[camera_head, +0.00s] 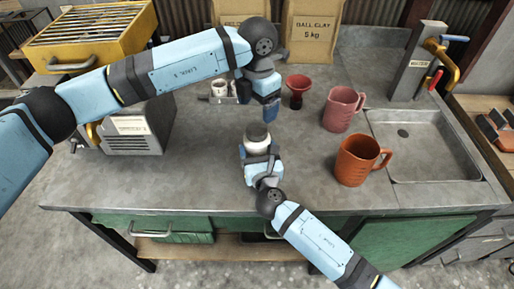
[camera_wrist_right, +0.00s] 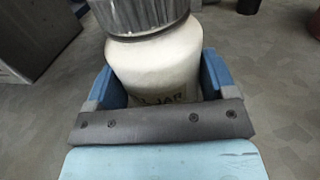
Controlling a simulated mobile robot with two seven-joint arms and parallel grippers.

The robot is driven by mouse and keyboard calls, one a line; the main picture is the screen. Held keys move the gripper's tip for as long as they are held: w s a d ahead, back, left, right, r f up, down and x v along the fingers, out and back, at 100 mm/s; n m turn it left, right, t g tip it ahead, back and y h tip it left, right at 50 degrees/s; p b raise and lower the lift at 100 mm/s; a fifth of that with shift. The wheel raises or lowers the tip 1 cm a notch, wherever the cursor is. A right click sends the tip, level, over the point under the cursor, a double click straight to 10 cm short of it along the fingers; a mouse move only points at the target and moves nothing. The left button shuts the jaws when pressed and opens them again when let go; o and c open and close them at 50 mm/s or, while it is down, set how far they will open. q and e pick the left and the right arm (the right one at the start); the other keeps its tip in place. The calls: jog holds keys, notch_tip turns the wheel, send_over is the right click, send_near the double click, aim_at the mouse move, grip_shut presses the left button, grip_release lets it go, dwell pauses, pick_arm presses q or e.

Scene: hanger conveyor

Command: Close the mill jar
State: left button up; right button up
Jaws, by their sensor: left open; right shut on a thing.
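The white mill jar (camera_head: 257,146) stands upright near the middle of the bench, with a dark grey lid (camera_head: 256,131) on its mouth. In the right wrist view the jar (camera_wrist_right: 158,68) shows part of a printed label, and the ribbed metal lid (camera_wrist_right: 140,15) sits on top, cut off by the frame edge. I cannot tell how tightly it sits. My right gripper (camera_head: 259,158) is shut on the jar body from the front, a blue finger on each side. My left gripper (camera_head: 268,108) is open, pointing down just behind and above the lid, apart from it.
A red funnel-shaped cup (camera_head: 298,91), a pink mug (camera_head: 342,110) and an orange mug (camera_head: 357,161) stand to the right, beside the sink (camera_head: 430,150). Clay bags (camera_head: 314,30) stand behind. A grey machine (camera_head: 137,130) is at left. The front bench left of the jar is clear.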

aim_at(257, 129)
pick_arm(q)
jog(key=shift+r+n, duration=0.2)
jog(key=shift+n, duration=0.1)
jog(key=shift+f, duration=4)
jog(key=c, duration=0.9)
jog(key=shift+c, duration=0.2)
jog(key=o, duration=1.1)
